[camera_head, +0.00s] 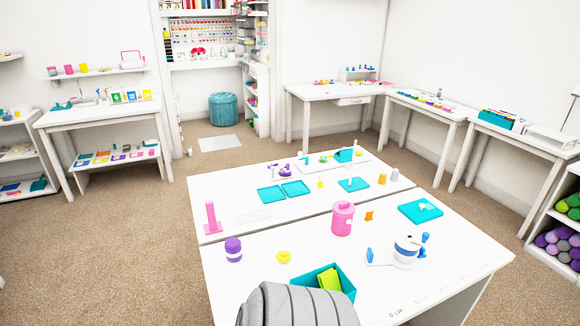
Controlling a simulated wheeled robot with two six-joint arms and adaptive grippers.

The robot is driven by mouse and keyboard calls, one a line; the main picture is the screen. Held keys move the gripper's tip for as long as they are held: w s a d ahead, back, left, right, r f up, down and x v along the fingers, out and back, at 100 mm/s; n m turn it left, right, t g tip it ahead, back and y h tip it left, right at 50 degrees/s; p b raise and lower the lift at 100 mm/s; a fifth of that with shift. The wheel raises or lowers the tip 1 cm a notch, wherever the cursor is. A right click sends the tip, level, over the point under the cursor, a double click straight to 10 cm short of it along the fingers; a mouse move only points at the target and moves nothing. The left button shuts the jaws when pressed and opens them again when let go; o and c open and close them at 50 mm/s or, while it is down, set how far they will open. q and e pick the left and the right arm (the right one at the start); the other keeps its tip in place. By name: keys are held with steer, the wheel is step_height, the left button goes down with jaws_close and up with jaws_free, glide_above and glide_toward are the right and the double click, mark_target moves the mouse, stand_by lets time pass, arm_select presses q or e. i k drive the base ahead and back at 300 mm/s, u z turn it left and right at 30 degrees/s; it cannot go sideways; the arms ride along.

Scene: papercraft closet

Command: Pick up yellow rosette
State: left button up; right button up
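A small yellow rosette (283,256) lies flat on the near white table (330,262), left of the middle of its top. It looks round with a darker centre. A purple jar (233,249) stands to its left, and a teal box (341,275) with a yellow-green item in it is to its lower right. Nothing covers the rosette. Neither of my grippers shows in the head view.
A grey ribbed shape (297,306) blocks the bottom middle of the view. A pink canister (342,218), a white and blue device (405,251) and a teal tray (420,210) stand on the near table. Bare tabletop surrounds the rosette.

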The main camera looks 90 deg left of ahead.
mark_target(283, 256)
steer(key=k, duration=1)
steer(key=u, duration=0.2)
